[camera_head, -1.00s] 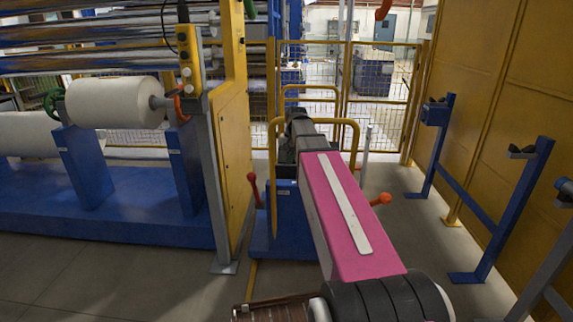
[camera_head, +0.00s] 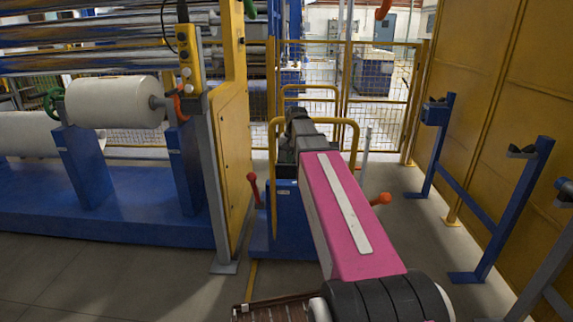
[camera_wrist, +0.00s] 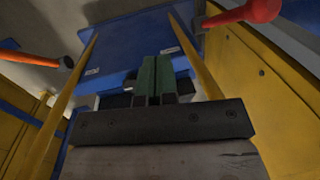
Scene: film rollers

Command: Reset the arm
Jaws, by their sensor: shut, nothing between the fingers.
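My arm reaches forward over a blue cart (camera_head: 262,235) with yellow rails (camera_head: 355,135) in the head view. My gripper is hidden there behind the arm's own links. In the wrist view my gripper (camera_wrist: 155,82) shows its two dark green fingers together, with nothing between them. A blue panel (camera_wrist: 120,55) lies beyond the fingers, with a yellow bar on each side. I cannot tell whether the fingers touch it.
A red-tipped lever (camera_head: 253,190) and an orange-tipped lever (camera_head: 381,199) stick out beside the cart. A white roll (camera_head: 115,102) sits on blue stands at left. Blue racks (camera_head: 493,210) and a yellow wall are at right. A mesh fence (camera_head: 375,90) stands behind.

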